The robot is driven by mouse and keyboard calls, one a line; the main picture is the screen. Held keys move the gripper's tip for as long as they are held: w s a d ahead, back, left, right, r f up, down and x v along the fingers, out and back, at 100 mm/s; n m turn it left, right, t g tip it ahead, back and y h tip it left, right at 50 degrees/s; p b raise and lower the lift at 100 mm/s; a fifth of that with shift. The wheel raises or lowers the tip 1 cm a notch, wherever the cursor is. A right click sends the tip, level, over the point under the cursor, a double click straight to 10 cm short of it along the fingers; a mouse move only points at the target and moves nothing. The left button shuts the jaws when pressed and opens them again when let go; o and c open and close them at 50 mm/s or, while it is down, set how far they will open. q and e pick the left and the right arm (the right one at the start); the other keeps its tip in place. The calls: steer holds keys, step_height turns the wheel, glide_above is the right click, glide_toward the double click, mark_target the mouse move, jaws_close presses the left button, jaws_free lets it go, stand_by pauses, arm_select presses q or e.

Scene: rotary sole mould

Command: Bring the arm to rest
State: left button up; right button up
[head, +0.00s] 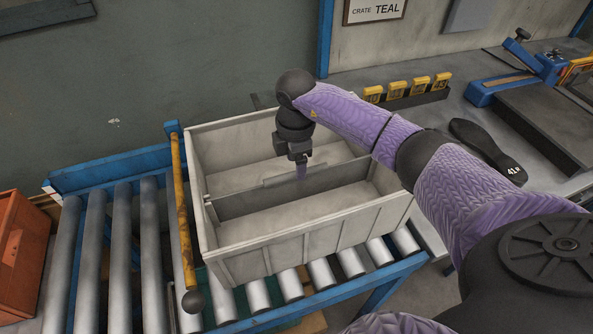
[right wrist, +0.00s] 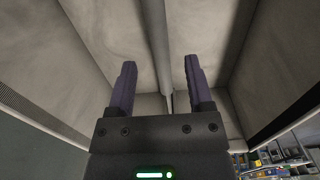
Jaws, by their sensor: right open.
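My right arm reaches in from the right in the head view, in a purple patterned sleeve. My right gripper (head: 301,172) points down into a pale grey crate (head: 310,243), close to its dark divider (head: 340,178). In the right wrist view the two fingers of the right gripper (right wrist: 160,75) are apart with nothing between them. The crate's inner walls and divider show beyond them. I cannot tell whether the fingertips touch the divider. The parts of the crate floor that I can see are bare. My left gripper is not in view.
The crate stands on a roller conveyor (head: 122,235) beside a yellow bar (head: 183,215). A dark sole (head: 487,148) marked 41 lies on the bench at right, near yellow number blocks (head: 420,86) and a blue clamp device (head: 520,80). An orange crate (head: 20,255) is at far left.

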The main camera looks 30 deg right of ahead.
step_height(320, 180, up, 4)
steer(key=shift+r, duration=0.1)
steer(key=shift+p, duration=0.3)
